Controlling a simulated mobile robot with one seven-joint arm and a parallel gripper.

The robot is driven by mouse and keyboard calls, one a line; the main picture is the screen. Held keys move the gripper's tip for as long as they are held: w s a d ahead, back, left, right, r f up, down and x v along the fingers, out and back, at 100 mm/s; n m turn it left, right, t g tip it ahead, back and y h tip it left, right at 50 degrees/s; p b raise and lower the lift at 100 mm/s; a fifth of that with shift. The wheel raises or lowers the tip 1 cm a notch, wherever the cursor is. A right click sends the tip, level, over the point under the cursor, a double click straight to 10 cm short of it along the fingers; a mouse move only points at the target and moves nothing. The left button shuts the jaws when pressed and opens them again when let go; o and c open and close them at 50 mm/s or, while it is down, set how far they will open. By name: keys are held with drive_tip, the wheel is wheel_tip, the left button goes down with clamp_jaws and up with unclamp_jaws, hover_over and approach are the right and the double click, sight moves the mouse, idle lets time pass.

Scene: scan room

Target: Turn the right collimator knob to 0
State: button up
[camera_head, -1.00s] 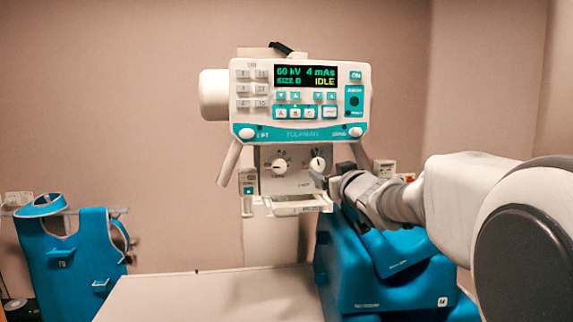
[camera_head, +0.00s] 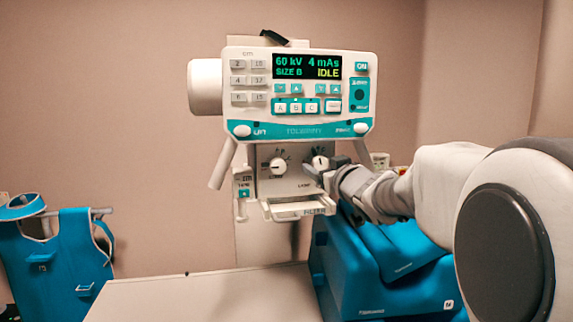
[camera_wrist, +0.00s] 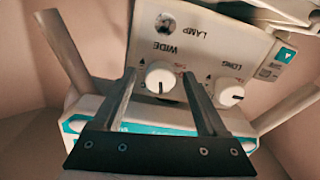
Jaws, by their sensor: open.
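The right collimator knob (camera_head: 320,162) is a round white dial on the front of the collimator box (camera_head: 300,186), below the control console. In the wrist view, which is turned upside down, this knob (camera_wrist: 160,78) is next to the word WIDE. My gripper (camera_head: 326,169) is at the knob, coming from the right. Its two open fingers (camera_wrist: 159,76) appear on either side of the knob in the wrist view; contact cannot be told. The left knob (camera_head: 277,166) is beside it and shows next to LONG in the wrist view (camera_wrist: 231,93). The knob's scale is too small to read.
The console (camera_head: 300,95) reads 60 kV, 4 mAs, SIZE B, IDLE. A tray (camera_head: 298,210) juts out under the collimator. A white table (camera_head: 200,295) lies below, with a blue block (camera_head: 385,270) under my arm. A lamp button (camera_wrist: 166,22) is near the knobs.

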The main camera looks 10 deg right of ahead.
idle(0.3)
clamp_jaws()
idle(0.5)
drive_tip(key=n+b, duration=0.1)
drive_tip(key=n, duration=0.2)
drive_tip(key=n+b, duration=0.2)
drive_tip(key=n, duration=0.2)
drive_tip(key=shift+n, duration=0.3)
drive_tip(key=n+b, duration=0.2)
drive_tip(key=n, duration=0.4)
drive_tip(key=shift+r, duration=0.1)
drive_tip(key=shift+n, duration=0.3)
